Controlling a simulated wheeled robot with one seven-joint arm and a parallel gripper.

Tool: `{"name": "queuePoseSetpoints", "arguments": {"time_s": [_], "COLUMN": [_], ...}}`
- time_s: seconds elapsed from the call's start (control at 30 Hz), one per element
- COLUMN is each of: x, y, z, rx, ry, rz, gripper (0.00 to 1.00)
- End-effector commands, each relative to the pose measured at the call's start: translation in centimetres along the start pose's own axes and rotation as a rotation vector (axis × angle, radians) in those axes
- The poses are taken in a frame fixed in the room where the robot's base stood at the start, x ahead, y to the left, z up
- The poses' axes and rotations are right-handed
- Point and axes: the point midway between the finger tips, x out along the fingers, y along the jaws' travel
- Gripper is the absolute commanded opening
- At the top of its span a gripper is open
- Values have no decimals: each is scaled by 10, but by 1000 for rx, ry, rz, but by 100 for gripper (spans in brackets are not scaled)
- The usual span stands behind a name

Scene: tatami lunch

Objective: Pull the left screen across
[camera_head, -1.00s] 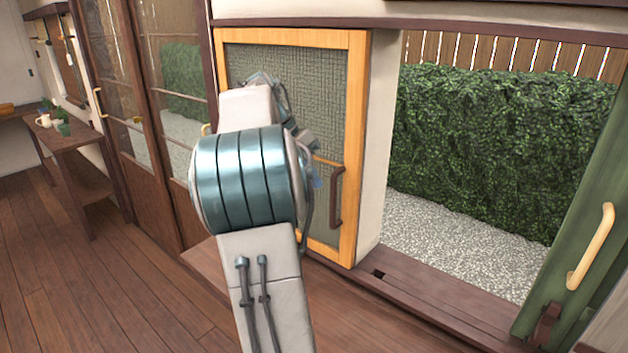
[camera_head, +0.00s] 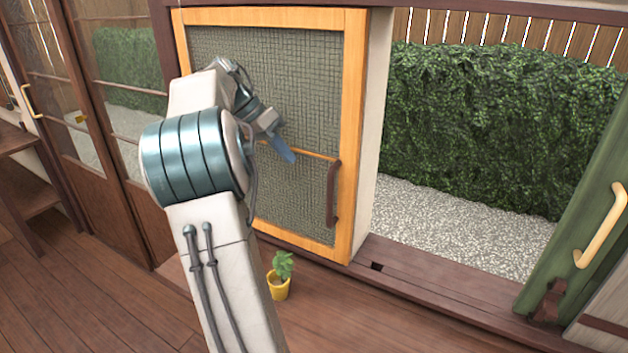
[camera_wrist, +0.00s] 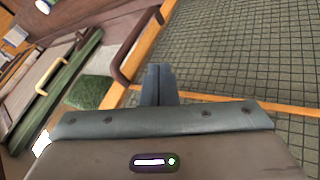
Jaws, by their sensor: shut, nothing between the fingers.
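The left screen is an orange-framed panel with grey-green mesh (camera_head: 240,85). It stands to the left of the open gap, beside a pale post. Its dark brown bar handle (camera_head: 332,195) is upright near its right edge. In the wrist view the handle (camera_wrist: 128,62) is left of my fingers and the mesh (camera_wrist: 240,60) fills the right. My gripper (camera_head: 288,153) is shut and empty, in front of the mesh, up and left of the handle and apart from it. The fingertips also show in the wrist view (camera_wrist: 158,72). My arm hides the screen's lower left part.
A green panel (camera_head: 590,190) with a pale bar handle (camera_head: 602,225) stands at the right of the gap. A dark floor track (camera_head: 450,295) runs below. A potted plant (camera_head: 280,278) stands on the floor below the screen. Hedge (camera_head: 480,120) and gravel (camera_head: 460,225) lie outside.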

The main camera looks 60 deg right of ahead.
Motion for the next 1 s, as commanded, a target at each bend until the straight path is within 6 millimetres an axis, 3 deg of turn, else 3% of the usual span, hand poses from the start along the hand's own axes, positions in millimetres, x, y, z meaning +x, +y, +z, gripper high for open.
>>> {"name": "queuePoseSetpoints", "arguments": {"time_s": [0.37,0.63,1.0], "x": [77,89,93], "y": [3,31,36], "z": [0,0,0], "rx": [-1,1,1], "ry": [-2,-1,0], "rz": [2,1,0], "gripper": [0,0,0]}}
